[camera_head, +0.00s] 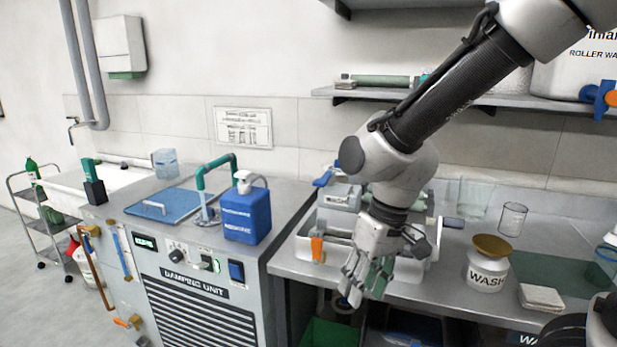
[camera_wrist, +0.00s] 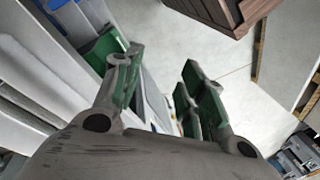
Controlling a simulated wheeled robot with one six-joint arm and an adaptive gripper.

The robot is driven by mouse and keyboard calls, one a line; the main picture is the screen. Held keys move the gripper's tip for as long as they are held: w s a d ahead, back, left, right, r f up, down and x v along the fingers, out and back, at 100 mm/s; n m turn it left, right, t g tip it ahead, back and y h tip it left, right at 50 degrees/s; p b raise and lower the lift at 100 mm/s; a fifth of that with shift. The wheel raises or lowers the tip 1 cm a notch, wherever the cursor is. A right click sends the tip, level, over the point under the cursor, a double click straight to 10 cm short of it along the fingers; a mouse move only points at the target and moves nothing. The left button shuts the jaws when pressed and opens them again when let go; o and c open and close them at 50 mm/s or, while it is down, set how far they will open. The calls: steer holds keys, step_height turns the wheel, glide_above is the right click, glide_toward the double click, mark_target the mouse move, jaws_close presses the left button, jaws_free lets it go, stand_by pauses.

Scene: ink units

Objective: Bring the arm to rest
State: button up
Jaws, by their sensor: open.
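My gripper (camera_head: 366,283) hangs from my arm in the middle of the head view. It points downward in front of the bench's front edge, beside the tray. In the wrist view my gripper (camera_wrist: 158,85) shows two green-padded fingers spread apart with nothing between them. Beyond the fingers there is pale floor. My arm reaches in from the upper right and hides part of the shelf and of the tray behind it.
The steel bench (camera_head: 447,293) carries a tray (camera_head: 288,243), a WASH jar (camera_head: 487,272) with a brown lid, a clear beaker (camera_head: 512,219) and a white pad (camera_head: 541,298). The damping unit (camera_head: 190,296) stands left with a blue bottle (camera_head: 246,210) on top. A shelf (camera_head: 450,98) runs above.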

steer(key=s+d+r+m+t, duration=0.1)
steer(key=d+r, duration=0.3)
steer(key=d, duration=0.4)
steer(key=s+d+r+m+t+h, duration=0.1)
steer(key=s+d+r+m+t, duration=0.1)
steer(key=d+r, duration=0.3)
steer(key=s+d+r+m+t+h, duration=0.1)
steer(key=s+d+r+m+t, duration=0.1)
steer(key=d, duration=1.1)
step_height(320, 180, up, 2)
steer(key=shift+d+r+m, duration=0.15)
steer(key=shift+r+m, duration=0.1)
steer(key=shift+m, duration=0.25)
